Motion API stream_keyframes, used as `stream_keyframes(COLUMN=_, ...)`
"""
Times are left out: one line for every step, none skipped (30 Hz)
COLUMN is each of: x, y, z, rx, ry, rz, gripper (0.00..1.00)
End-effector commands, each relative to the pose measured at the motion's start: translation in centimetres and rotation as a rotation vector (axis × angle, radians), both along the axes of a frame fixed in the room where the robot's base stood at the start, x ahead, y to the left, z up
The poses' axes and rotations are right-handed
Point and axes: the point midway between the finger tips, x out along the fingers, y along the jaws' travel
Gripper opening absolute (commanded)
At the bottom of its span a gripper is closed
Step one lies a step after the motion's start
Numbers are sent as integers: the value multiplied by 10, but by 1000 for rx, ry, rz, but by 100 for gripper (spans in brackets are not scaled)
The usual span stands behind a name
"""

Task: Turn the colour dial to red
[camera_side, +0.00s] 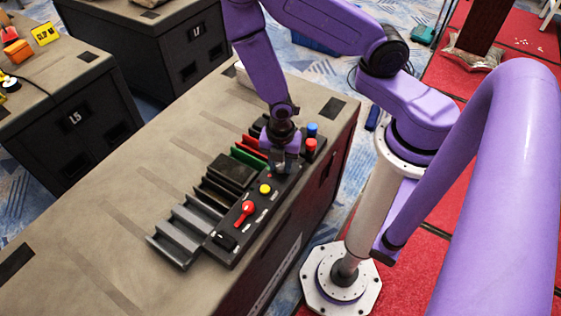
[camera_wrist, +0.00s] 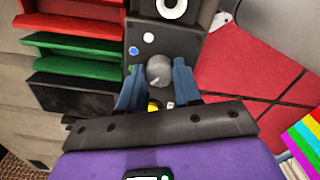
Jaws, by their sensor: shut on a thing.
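The colour dial is a round grey knob (camera_wrist: 159,70) on the black control panel (camera_wrist: 188,42), seen in the wrist view between my two blue-grey fingertips. My gripper (camera_wrist: 157,82) is shut on the knob, one finger at each side. A pale mark on the knob appears to point toward the lower left of that view. A white dot (camera_wrist: 148,37) and a blue dot (camera_wrist: 133,50) lie beyond the knob. In the side view my gripper (camera_side: 284,163) is down at the panel and hides the dial. A small red dot (camera_side: 270,176) shows beside it.
On the panel are a yellow button (camera_side: 265,189), a red lever (camera_side: 243,213) and a black switch (camera_side: 225,241). Dark, green and red slotted racks (camera_side: 186,229) line the panel's left.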

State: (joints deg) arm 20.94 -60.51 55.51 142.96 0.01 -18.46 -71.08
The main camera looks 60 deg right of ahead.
Motion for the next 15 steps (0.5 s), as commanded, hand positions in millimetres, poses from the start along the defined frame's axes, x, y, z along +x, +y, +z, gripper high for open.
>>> stream_keyframes(x=0, y=1, z=0, rx=2, ry=-2, rz=23, gripper=3)
stream_keyframes(x=0, y=1, z=0, rx=2, ry=-2, rz=36, gripper=3)
stream_keyframes(x=0, y=1, z=0, rx=2, ry=-2, rz=49, gripper=3)
stream_keyframes(x=0, y=1, z=0, rx=2, ry=-2, rz=58, gripper=3)
stream_keyframes(x=0, y=1, z=0, rx=2, ry=-2, rz=67, gripper=3)
stream_keyframes(x=0, y=1, z=0, rx=2, ry=-2, rz=75, gripper=3)
stream_keyframes(x=0, y=1, z=0, rx=2, ry=-2, rz=81, gripper=3)
stream_keyframes(x=0, y=1, z=0, rx=2, ry=-2, rz=86, gripper=3)
stream_keyframes(x=0, y=1, z=0, rx=2, ry=-2, rz=92, gripper=3)
stream_keyframes(x=0, y=1, z=0, rx=2, ry=-2, rz=95, gripper=3)
stream_keyframes(x=0, y=1, z=0, rx=2, ry=-2, rz=98, gripper=3)
stream_keyframes(x=0, y=1, z=0, rx=2, ry=-2, rz=100, gripper=3)
stream_keyframes(x=0, y=1, z=0, rx=2, ry=-2, rz=101, gripper=3)
stream_keyframes(x=0, y=1, z=0, rx=2, ry=-2, rz=102, gripper=3)
stream_keyframes(x=0, y=1, z=0, rx=2, ry=-2, rz=102, gripper=3)
